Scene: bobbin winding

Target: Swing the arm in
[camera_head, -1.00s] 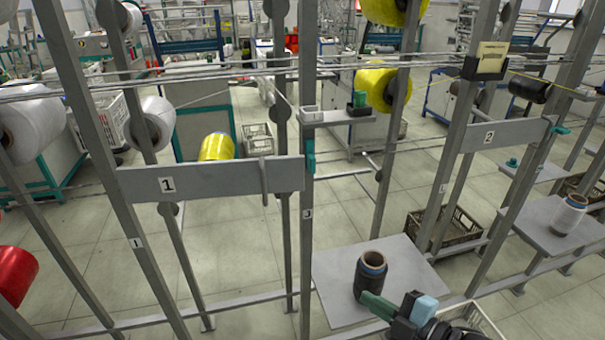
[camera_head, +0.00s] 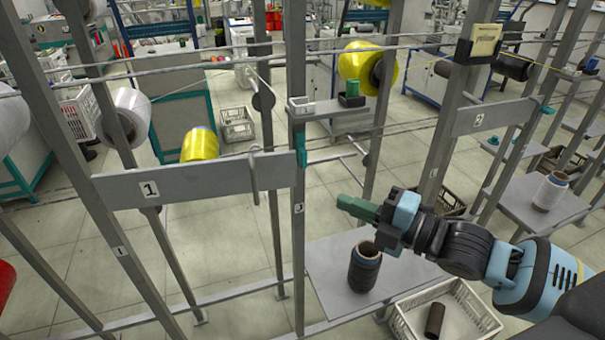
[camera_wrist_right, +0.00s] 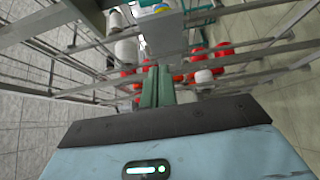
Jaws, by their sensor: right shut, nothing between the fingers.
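My right gripper (camera_head: 357,208) has green fingers, shut and empty. It is raised over the grey shelf, above and slightly behind the dark bobbin (camera_head: 365,268), apart from it. In the right wrist view the fingers (camera_wrist_right: 157,86) lie together, pointing towards posts and bars. A grey flat bar marked 1 (camera_head: 215,173) spans from the left post to the middle post, left of the gripper. A thin upright lever (camera_head: 255,172) hangs on it. A teal piece (camera_head: 301,147) sits at its right end. I cannot tell which part is the arm that swings. My left gripper is out of view.
The bobbin stands upright on the grey shelf (camera_head: 325,265). A white crate (camera_head: 470,310) with a dark tube (camera_head: 435,319) is in front. Steel posts, including the middle post (camera_head: 299,240), and thin horizontal rods cross the space. A second bar marked 2 (camera_head: 490,117) is at right.

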